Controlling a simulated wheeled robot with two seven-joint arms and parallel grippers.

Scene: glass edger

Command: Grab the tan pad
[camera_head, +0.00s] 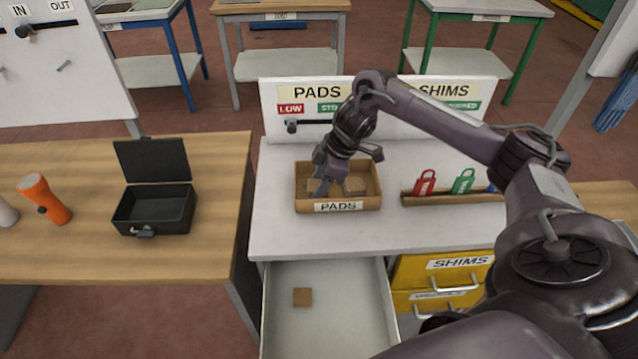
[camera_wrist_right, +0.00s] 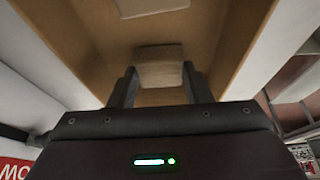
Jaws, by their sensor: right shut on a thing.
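The wooden pads bin (camera_head: 298,186), labelled PADS, stands on the white bench. My right gripper (camera_head: 331,184) reaches down into it. In the right wrist view my right gripper (camera_wrist_right: 158,88) has its two dark fingers on either side of a tan pad (camera_wrist_right: 160,70), shut on it. Another tan pad (camera_wrist_right: 150,6) lies farther in the bin in that view. A tan pad (camera_head: 355,185) shows in the bin to the right of the fingers in the head view. A brown square pad (camera_head: 302,297) lies in the open drawer below. My left gripper is out of view.
A PADS and SHIMS board (camera_head: 385,125) stands behind the bin. A rack (camera_head: 425,199) with red and green tags is right of it. The open drawer (camera_head: 345,315) juts out in front. An open black box (camera_head: 153,210) and orange flashlight (camera_head: 45,199) are on the left table.

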